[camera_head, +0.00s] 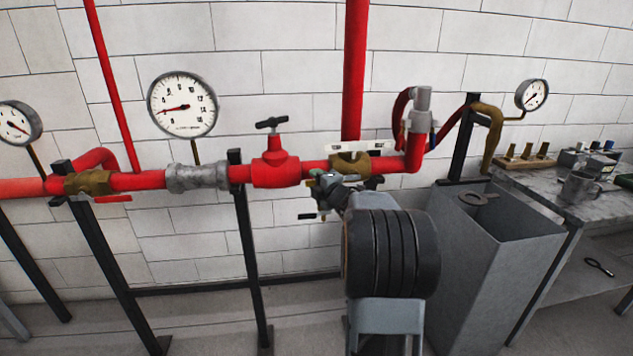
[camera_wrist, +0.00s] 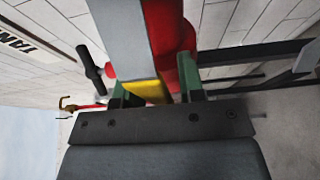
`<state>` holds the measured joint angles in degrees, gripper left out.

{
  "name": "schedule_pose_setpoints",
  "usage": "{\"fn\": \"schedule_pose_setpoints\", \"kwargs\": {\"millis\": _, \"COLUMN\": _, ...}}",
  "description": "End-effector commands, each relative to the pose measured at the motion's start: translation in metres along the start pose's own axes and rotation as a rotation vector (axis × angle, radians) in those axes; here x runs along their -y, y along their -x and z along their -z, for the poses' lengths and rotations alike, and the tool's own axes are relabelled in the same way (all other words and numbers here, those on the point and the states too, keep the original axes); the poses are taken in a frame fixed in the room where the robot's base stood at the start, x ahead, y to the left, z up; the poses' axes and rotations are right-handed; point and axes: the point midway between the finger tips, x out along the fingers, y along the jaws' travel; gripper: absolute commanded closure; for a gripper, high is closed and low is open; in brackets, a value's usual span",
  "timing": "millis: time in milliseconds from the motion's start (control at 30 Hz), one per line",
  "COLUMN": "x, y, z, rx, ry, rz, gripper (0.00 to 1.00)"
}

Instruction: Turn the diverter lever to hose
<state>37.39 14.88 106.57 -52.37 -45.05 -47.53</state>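The brass diverter body (camera_head: 350,163) sits on the red pipe right of the red valve, with a white plate (camera_head: 362,147) above it. My gripper (camera_head: 328,188) is just below and in front of the brass body, partly hidden by my dark wrist. In the wrist view my green fingers (camera_wrist: 155,92) stand apart. A light grey bar (camera_wrist: 122,40) with a yellow part (camera_wrist: 148,90) lies between or just beyond them; I cannot tell whether this is the diverter lever. A red gap shows beside the right finger, and no firm grip is visible.
A red valve (camera_head: 275,165) with a black T-handle is left of my gripper. A large gauge (camera_head: 182,104) stands above the pipe. A grey bin (camera_head: 520,255) and a cluttered bench (camera_head: 545,185) are at the right. Black posts (camera_head: 248,250) support the pipe.

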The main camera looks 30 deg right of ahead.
Motion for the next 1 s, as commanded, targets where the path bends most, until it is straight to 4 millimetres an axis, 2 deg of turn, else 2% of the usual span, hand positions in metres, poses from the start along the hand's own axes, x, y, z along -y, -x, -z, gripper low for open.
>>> {"fn": "schedule_pose_setpoints", "kwargs": {"millis": 33, "x": 0.000, "y": 0.000, "z": 0.000, "rx": 0.000, "ry": 0.000, "rz": 0.000, "gripper": 0.69}}
{"fn": "schedule_pose_setpoints", "kwargs": {"millis": 367, "x": 0.000, "y": 0.000, "z": 0.000, "rx": 0.000, "ry": 0.000, "rz": 0.000, "gripper": 1.00}}
{"fn": "schedule_pose_setpoints", "kwargs": {"millis": 767, "x": 0.002, "y": 0.000, "z": 0.000, "rx": 0.000, "ry": 0.010, "rz": 0.004, "gripper": 1.00}}
{"fn": "schedule_pose_setpoints", "kwargs": {"millis": 1000, "x": 0.018, "y": 0.001, "z": -0.001, "rx": 0.000, "ry": 0.110, "rz": 0.046, "gripper": 1.00}}
